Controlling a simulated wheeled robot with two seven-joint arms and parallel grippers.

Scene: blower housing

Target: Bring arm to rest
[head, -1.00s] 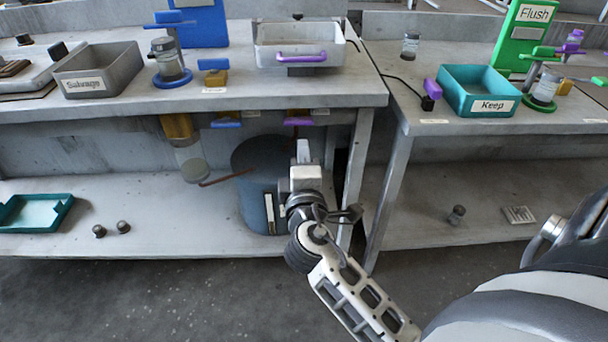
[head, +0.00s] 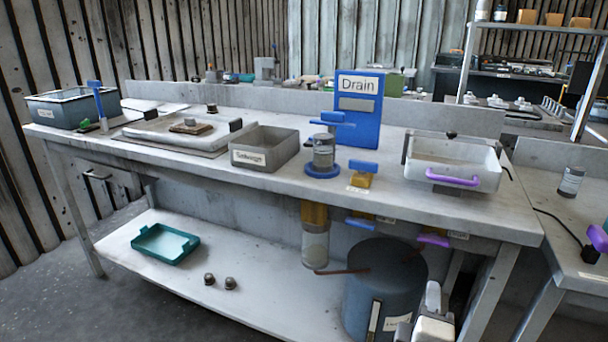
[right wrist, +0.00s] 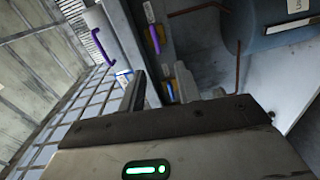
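My right gripper (head: 433,297) shows at the bottom right of the head view, in front of the dark drum (head: 385,285) under the bench. Only its pale tip and white body show; the rest of the arm is cut off by the lower edge. No object shows in it. The right wrist view shows the gripper body with a green light (right wrist: 147,170) and dark finger parts, but the gap between the fingers is unclear. My left gripper is in neither view.
The bench (head: 440,213) carries a grey tray (head: 265,152), a blue Drain sign (head: 358,115), a jar on a blue stand (head: 323,152) and a white bin with purple handle (head: 452,165). The lower shelf (head: 230,318) holds a teal tray (head: 165,244). Open floor lies at lower left.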

